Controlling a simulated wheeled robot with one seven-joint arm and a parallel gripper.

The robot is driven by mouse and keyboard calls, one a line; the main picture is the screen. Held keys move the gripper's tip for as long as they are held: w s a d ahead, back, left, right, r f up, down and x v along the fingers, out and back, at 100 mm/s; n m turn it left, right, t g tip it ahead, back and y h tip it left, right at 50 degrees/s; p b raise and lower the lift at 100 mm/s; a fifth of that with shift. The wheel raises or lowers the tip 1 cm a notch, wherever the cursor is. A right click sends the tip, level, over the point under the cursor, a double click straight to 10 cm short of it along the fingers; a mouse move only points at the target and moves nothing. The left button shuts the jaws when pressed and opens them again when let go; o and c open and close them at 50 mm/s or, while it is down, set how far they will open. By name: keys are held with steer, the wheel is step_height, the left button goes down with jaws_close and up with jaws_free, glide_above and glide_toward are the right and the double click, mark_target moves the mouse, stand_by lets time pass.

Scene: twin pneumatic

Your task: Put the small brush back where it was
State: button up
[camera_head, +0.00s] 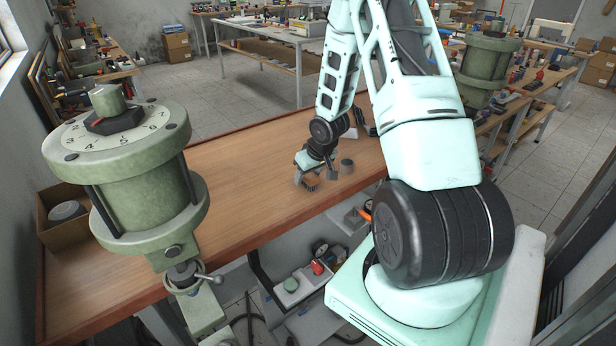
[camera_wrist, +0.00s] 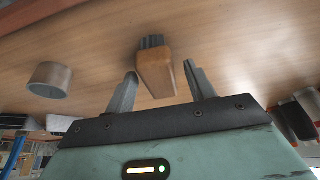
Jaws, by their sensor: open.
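The small brush (camera_wrist: 156,76) has a wooden block body and dark bristles, and shows in the wrist view between the two fingers of my gripper (camera_wrist: 160,73). There is a visible gap on each side of it, so the fingers do not grip it. In the head view the brush (camera_head: 310,184) is a small brown shape at my gripper (camera_head: 318,178), low over the wooden bench (camera_head: 245,165). The gripper partly hides it there. I cannot tell whether the brush rests flat on the bench.
A short grey-brown cylinder (camera_head: 347,166) stands just right of my gripper; it also shows at left in the wrist view (camera_wrist: 49,80). A large green dial cylinder (camera_head: 140,180) and an open box (camera_head: 62,220) are at left. The bench middle is clear.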

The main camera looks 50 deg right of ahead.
steer(key=p+v, duration=0.1)
steer(key=v, duration=1)
steer(key=shift+p, duration=0.35)
steer(key=shift+s+f, duration=0.1)
steer(key=shift+s, duration=0.05)
